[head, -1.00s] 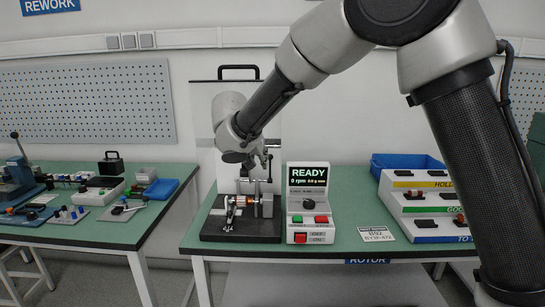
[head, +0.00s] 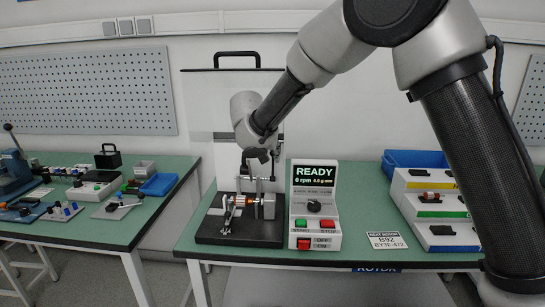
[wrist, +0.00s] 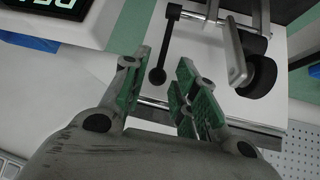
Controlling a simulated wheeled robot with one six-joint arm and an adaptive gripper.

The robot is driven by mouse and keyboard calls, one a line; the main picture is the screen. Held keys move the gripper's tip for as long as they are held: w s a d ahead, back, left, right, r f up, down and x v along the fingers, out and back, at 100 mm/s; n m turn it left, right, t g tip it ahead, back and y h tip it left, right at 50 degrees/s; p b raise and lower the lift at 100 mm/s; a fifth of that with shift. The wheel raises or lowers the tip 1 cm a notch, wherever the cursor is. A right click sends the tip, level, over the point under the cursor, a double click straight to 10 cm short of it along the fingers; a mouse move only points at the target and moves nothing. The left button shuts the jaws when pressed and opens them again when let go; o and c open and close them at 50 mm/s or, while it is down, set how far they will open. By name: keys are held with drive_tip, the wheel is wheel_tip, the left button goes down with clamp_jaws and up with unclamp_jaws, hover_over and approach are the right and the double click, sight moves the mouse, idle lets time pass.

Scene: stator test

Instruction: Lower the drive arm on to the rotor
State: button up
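The rotor (head: 250,202), with a copper-coloured middle, lies level in the test stand on a black base (head: 240,236). The drive arm (head: 248,170) is a metal frame raised above the rotor. In the wrist view its metal bars and dark rollers (wrist: 262,76) show at the upper right. A black lever with a ball knob (wrist: 157,76) reaches down between my fingers. My gripper (wrist: 160,64) is open, with green pads on both sides of the knob; I cannot tell whether either pad touches it. In the head view my gripper (head: 264,157) is above the stand, partly hidden by my own wrist.
A control box (head: 315,205) reading READY, 0 rpm, stands right of the stand, close to it. A stepped white rack (head: 430,210) and a blue bin (head: 412,159) are further right. A clear panel with a black handle (head: 236,54) stands behind. Another bench (head: 95,225) is at left.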

sight(272, 156)
drive_tip(key=shift+x, duration=1.55)
clamp_jaws()
